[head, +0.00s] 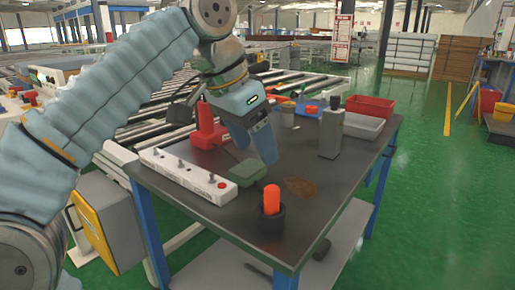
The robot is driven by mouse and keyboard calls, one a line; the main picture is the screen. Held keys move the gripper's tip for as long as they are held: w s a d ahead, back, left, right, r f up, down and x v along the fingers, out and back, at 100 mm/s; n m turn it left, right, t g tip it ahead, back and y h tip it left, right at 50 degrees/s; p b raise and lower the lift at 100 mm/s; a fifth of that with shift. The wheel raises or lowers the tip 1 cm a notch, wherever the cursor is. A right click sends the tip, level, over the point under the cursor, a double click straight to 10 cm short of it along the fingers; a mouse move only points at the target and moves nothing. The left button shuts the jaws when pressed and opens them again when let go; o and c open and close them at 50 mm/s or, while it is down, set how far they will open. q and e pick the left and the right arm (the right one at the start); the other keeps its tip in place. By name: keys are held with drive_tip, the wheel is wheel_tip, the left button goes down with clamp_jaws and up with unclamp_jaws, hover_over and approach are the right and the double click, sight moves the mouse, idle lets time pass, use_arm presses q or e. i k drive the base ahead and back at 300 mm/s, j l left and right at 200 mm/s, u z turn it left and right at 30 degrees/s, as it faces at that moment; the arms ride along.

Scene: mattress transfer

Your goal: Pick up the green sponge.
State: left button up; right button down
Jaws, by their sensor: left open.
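The green sponge (247,172) lies on the dark tabletop (335,180), near the middle of the table. My left gripper (255,150) comes in from the upper left and points down. Its fingers are apart and sit just above and behind the sponge, with nothing seen between them. Whether a finger touches the sponge I cannot tell. My right gripper is not in view.
A white control strip (185,176) lies left of the sponge. An orange-topped item (271,200) in a black cup stands in front. A grey bottle (331,130), red bin (370,106) and grey tray (363,125) stand right and behind. A red tool (206,127) stands behind.

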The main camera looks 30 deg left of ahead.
sight(244, 175)
drive_tip(key=k, duration=1)
